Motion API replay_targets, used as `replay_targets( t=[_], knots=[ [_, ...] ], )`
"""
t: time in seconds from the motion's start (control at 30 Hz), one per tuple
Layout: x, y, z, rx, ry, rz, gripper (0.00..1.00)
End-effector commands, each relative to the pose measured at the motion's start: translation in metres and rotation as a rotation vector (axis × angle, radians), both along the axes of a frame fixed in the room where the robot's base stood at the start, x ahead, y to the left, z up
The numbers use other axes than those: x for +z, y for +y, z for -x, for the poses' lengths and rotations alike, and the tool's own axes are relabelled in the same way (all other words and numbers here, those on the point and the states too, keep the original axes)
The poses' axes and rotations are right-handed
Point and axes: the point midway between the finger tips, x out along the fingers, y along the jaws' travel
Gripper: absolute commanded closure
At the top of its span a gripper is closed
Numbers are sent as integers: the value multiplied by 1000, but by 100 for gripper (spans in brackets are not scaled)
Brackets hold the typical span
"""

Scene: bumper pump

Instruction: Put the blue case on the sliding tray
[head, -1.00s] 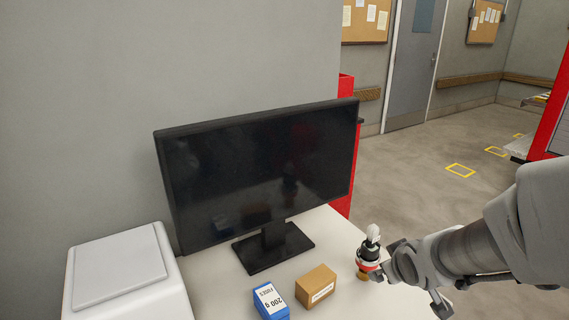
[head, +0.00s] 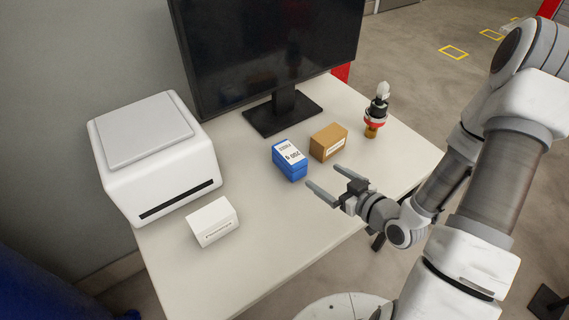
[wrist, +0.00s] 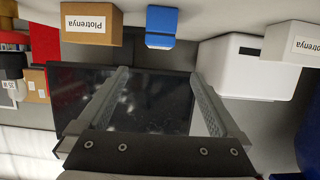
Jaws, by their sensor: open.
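The blue case (head: 289,160), a small box with a white label on top, sits on the white table in front of the monitor. It also shows in the upper middle of the wrist view (wrist: 161,40), beyond my fingers. My gripper (head: 322,177) is open and empty. It is in front of the case and slightly to its right, apart from it. Both fingers show in the wrist view (wrist: 160,75) with nothing between them. I cannot make out a sliding tray in the frames from now.
A brown box (head: 328,142) stands close right of the case. A red-banded fitting (head: 376,113) is farther right. The monitor (head: 265,50) is behind. A white printer-like machine (head: 155,160) and a small white box (head: 212,222) are left. The table's front (head: 270,240) is clear.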

Motion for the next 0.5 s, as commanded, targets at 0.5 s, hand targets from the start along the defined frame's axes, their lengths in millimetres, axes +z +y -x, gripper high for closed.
replay_targets(
  t=[0.5],
  knots=[
    [-15, 17, -25, 2, -10, -6, 0]
  ],
)
